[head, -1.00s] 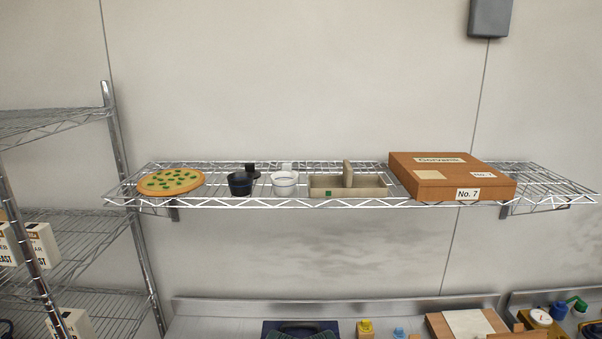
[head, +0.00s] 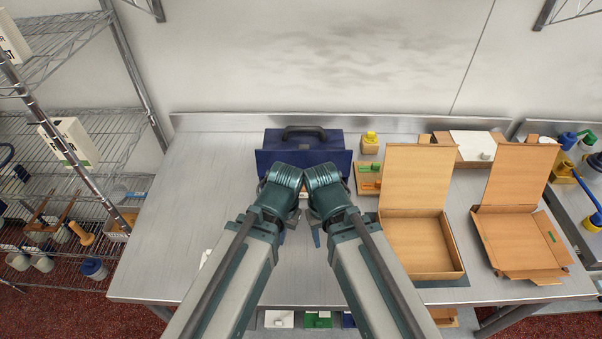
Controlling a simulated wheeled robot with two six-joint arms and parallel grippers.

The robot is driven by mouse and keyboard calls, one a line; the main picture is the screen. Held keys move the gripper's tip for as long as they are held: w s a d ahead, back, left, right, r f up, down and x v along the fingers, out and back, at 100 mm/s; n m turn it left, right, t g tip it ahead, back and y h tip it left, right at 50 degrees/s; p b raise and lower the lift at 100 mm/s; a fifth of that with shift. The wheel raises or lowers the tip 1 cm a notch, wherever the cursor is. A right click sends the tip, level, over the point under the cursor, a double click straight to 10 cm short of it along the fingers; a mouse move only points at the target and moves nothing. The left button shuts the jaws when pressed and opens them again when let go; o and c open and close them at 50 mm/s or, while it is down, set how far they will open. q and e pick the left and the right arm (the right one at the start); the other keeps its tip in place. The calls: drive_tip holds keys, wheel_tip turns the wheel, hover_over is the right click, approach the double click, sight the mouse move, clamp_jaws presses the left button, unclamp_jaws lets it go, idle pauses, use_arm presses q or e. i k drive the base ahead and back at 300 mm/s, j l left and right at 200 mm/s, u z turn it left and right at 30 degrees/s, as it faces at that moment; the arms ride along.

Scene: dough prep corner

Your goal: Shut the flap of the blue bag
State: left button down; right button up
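The blue bag (head: 335,142) stands at the back of the steel table in the head view, with a dark handle on top. A wide blue panel (head: 268,160) spans its front; I cannot tell whether this is the flap or how far open it is. My wrists cover its lower middle. My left gripper (head: 284,236) and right gripper (head: 316,238) are close together in front of the bag, mostly hidden under my wrists. Only small parts of them show, so their opening cannot be read.
Two open cardboard boxes (head: 430,262) (head: 540,250) with raised lids stand on the right of the table. A small yellow-topped container (head: 370,146) and a tray (head: 364,188) are right of the bag. A wire rack (head: 125,150) stands at left.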

sight(304, 157)
drive_tip(key=k+j+z, duration=0.15)
drive_tip(key=j, duration=0.25)
drive_tip(key=j+z, duration=0.2)
drive_tip(key=j, duration=0.25)
drive_tip(key=k+j+z, duration=0.15)
drive_tip(key=j, duration=0.2)
drive_tip(key=k+j+z, duration=0.15)
drive_tip(key=j, duration=0.25)
drive_tip(key=k+j+z, duration=0.2)
drive_tip(key=j, duration=0.15)
drive_tip(key=k+j+z, duration=0.15)
drive_tip(key=k+j, duration=0.05)
drive_tip(key=j, duration=0.1)
